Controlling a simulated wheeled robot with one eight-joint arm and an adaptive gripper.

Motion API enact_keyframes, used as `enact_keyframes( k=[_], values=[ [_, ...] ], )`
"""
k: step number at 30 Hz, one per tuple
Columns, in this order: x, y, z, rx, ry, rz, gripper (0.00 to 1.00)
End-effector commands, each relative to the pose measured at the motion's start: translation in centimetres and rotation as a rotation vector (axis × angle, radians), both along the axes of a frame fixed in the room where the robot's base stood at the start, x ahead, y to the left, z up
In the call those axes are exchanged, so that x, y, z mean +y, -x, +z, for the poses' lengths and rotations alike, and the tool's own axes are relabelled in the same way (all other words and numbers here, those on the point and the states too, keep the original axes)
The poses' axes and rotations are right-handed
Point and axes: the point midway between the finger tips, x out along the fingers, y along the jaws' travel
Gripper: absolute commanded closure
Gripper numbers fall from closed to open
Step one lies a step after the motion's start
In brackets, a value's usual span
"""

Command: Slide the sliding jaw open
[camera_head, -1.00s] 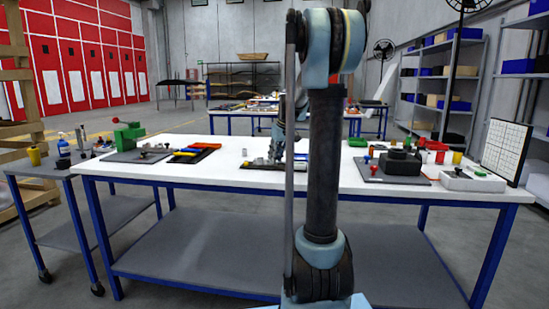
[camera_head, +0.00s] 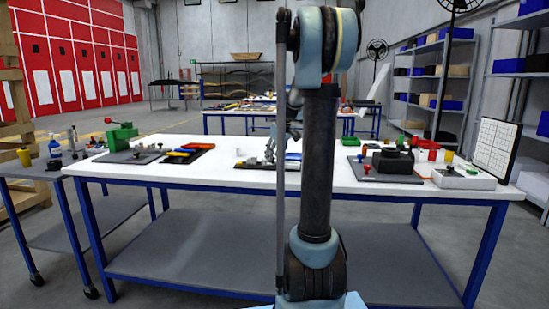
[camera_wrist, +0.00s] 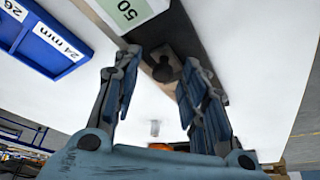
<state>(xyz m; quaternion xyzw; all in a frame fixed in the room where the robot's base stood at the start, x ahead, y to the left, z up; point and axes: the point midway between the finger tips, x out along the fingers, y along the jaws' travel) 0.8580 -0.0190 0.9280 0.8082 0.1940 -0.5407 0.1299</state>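My gripper (camera_wrist: 165,85) is open in the wrist view, one finger on each side. A dark, rounded-topped part (camera_wrist: 164,68) on a dark strip lies beyond the gap between the fingers, seemingly apart from them. I cannot tell whether it is the sliding jaw. A green clamp-like device (camera_head: 122,136) with a red handle stands on a grey plate at the left. A black block fixture (camera_head: 392,160) stands on another grey plate at the right.
The white workbench (camera_head: 225,174) has bare room along its front edge. Blue and yellow pieces (camera_head: 182,153) lie on a black tray. A white panel (camera_head: 494,146) stands at the right end. A grey cart (camera_head: 45,168) adjoins the left end. In the wrist view, a blue labelled tray (camera_wrist: 45,38) shows upper left.

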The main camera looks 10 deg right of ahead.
Motion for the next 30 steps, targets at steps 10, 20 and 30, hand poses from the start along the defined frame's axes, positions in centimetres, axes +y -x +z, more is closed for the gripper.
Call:
enact_keyframes(
  k=[10, 20, 30],
  values=[
    [-1.0, 1.9, 5.0, 0.0, -0.001, -0.002, 0.61],
    [-1.9, 3.6, 9.7, 0.001, 0.001, -0.001, 0.61],
    [-2.1, 3.9, 10.7, 0.001, 0.0, -0.001, 0.61]
  ],
)
